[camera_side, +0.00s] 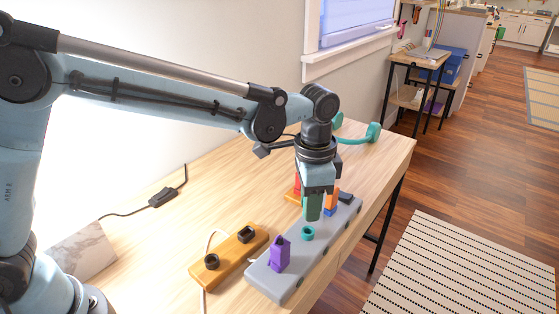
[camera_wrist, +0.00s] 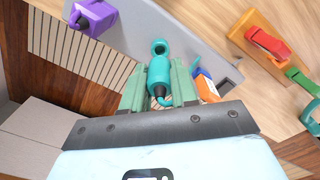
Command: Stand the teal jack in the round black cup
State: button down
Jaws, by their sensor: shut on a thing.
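The teal jack (camera_wrist: 159,75) is between the green fingers of my gripper (camera_wrist: 170,88) in the wrist view, and the fingers are shut on it. In the side view my gripper (camera_side: 313,212) points down, just above a teal ring-shaped cup (camera_side: 307,233) on a grey bar (camera_side: 290,274). The fingers mostly hide the jack there. The teal cup also shows in the wrist view (camera_wrist: 160,47), close to the jack; I cannot tell if they touch. The round black cup (camera_side: 211,261) stands on the near end of an orange block (camera_side: 228,259), left of my gripper, and looks empty.
A square black cup (camera_side: 246,234) is on the same orange block. A purple jack (camera_side: 279,254) stands on the grey bar's near end, an orange and blue piece (camera_side: 331,203) farther back. A red piece (camera_side: 297,187) is behind my gripper. A white cable runs past the orange block.

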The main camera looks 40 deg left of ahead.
jog(key=shift+s+r, duration=0.1)
jog(key=s+a+r, duration=0.1)
jog(key=s+a, duration=0.4)
jog(key=s, duration=0.3)
jog(key=s+a+r, duration=0.2)
jog(key=s+a, duration=0.3)
jog(key=s, duration=0.3)
jog(key=shift+s+a+r, duration=0.15)
jog(key=shift+a+r, duration=0.1)
jog(key=shift+a, duration=0.05)
jog(key=shift+f, duration=0.1)
jog(key=shift+f, duration=2.8)
jog(key=shift+f, duration=1.3)
jog(key=c, duration=0.8)
grip_release()
